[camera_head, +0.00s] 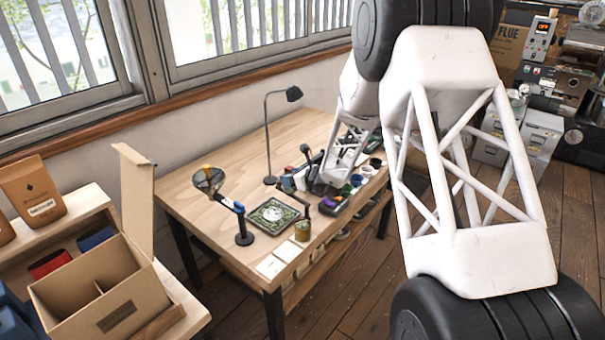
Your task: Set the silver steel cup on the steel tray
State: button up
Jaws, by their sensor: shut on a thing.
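My gripper (318,188) is small and partly hidden at the end of my white arm, low over the cluttered right part of the wooden table. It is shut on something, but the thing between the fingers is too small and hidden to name. I cannot make out the silver steel cup for certain. A flat square dark-framed piece (292,213) with a green pattern and a pale middle lies near the table's front, left of my gripper. I cannot tell whether it is the steel tray; no other tray shows clearly.
A black desk lamp (268,140) stands at the back of the wooden table (205,203). A round sieve-like head on a stand (243,238), a small tin (302,231) and pale cards (270,266) lie nearby. Small cups (357,180) crowd the right. An open cardboard box (115,305) is at lower left.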

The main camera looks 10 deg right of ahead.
jog(key=s+a+f, duration=0.2)
jog(key=s+a, duration=0.1)
jog(key=a, duration=0.4)
jog(key=shift+s, duration=0.3)
jog(key=shift+f, duration=0.25)
jog(key=shift+f, duration=2.7)
jog(key=shift+f, duration=0.6)
jog(key=o, duration=0.7)
jog(key=shift+d, duration=0.1)
jog(key=v, duration=1.1)
dwell(0.8)
